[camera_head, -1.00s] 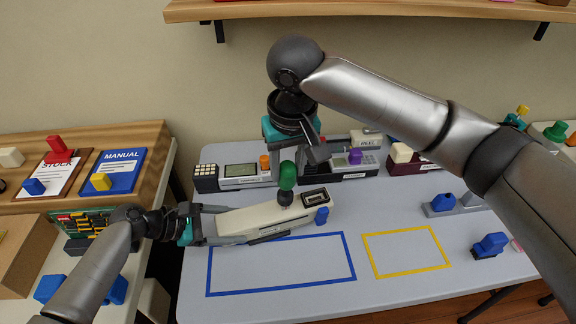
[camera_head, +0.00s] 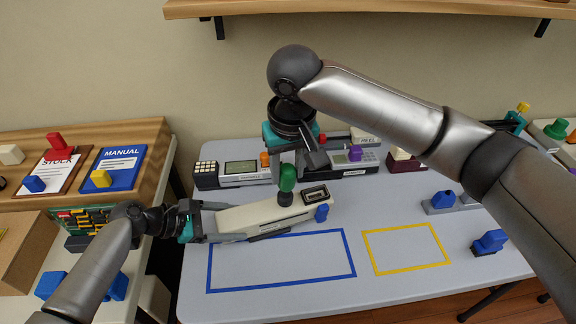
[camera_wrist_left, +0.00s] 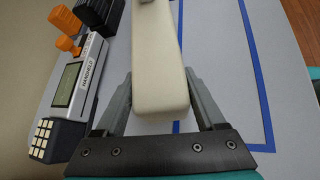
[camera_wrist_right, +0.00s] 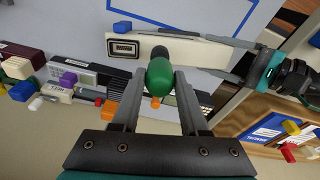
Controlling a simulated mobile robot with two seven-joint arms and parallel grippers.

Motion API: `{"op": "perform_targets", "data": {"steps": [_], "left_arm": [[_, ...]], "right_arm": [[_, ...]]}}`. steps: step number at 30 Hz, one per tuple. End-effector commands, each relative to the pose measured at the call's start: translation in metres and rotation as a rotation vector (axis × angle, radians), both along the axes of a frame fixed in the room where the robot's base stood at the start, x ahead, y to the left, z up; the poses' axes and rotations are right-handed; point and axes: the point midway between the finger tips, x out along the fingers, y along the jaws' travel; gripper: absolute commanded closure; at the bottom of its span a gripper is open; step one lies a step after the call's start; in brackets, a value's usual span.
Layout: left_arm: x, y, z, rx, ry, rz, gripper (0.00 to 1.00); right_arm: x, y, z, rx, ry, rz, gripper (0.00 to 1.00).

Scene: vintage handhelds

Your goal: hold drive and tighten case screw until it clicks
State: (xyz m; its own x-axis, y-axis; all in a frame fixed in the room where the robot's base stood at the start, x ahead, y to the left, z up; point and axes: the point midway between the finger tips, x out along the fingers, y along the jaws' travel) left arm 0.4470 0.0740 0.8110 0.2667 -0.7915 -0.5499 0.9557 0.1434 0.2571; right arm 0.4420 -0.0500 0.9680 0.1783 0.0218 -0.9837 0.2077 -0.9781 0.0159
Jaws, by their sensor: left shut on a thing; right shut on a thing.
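The cream drive (camera_head: 262,214) lies low over the grey table, with a dark slot at its right end and a blue knob beside it. My left gripper (camera_head: 232,222) is shut on its left part; the left wrist view shows the fingers on both sides of the cream body (camera_wrist_left: 160,60). A green-handled driver (camera_head: 287,178) with a dark lower part stands upright on the drive near the slot. My right gripper (camera_head: 288,166) is shut on the green handle (camera_wrist_right: 160,77) from above. The screw itself is hidden beneath the driver.
A blue outlined rectangle (camera_head: 282,284) and a yellow outlined one (camera_head: 405,249) are empty on the table front. Handheld devices (camera_head: 240,173) line the back. Blue-knobbed pieces (camera_head: 490,242) stand at the right. A side table with a blue manual (camera_head: 113,168) is at the left.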

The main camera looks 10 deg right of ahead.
Motion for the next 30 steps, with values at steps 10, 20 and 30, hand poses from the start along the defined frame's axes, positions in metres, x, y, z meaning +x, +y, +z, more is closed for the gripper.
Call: {"op": "perform_targets", "data": {"steps": [10,20,30], "left_arm": [[-0.011,0.003,-0.016,0.026,0.028,-0.013,1.0],[-0.011,0.003,-0.016,0.026,0.028,-0.013,1.0],[-0.011,0.003,-0.016,0.026,0.028,-0.013,1.0]], "right_arm": [[0.0,0.0,-0.001,0.0,-0.002,0.0,1.0],[0.002,0.0,-0.007,0.001,-0.002,-0.001,1.0],[0.002,0.0,-0.011,0.001,-0.002,-0.001,0.42]]}}
